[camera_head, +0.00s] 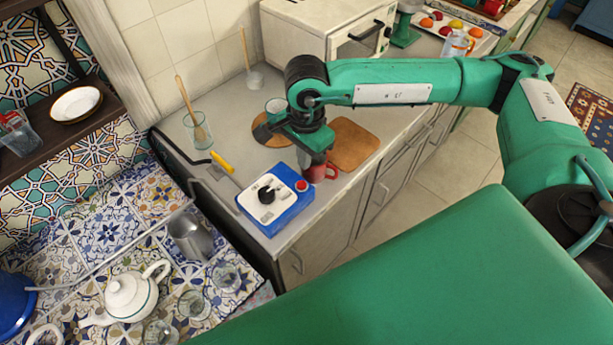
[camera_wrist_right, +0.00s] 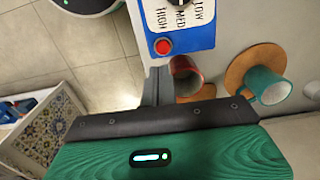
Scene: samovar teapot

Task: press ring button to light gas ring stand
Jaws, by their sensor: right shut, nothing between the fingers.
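A blue control box (camera_head: 272,203) with a white top, black knob and red button (camera_head: 302,186) sits at the counter's near end. In the right wrist view, the box (camera_wrist_right: 208,38) shows LOW, MED and HIGH marks, with the red button (camera_wrist_right: 163,46) at its corner. My right gripper (camera_head: 317,166) is shut and empty, beside the box and close to a red mug. In the wrist view, its fingers (camera_wrist_right: 157,72) point toward the button and look apart from it. My left gripper is not in view. I cannot make out the gas ring stand.
The red mug (camera_wrist_right: 187,76) is close beside the fingers. A green mug (camera_wrist_right: 267,86) stands on a round wooden board. A yellow-handled tool (camera_head: 222,162) lies behind the box. A white teapot (camera_head: 131,295) and several glasses stand on the tiled surface at lower left.

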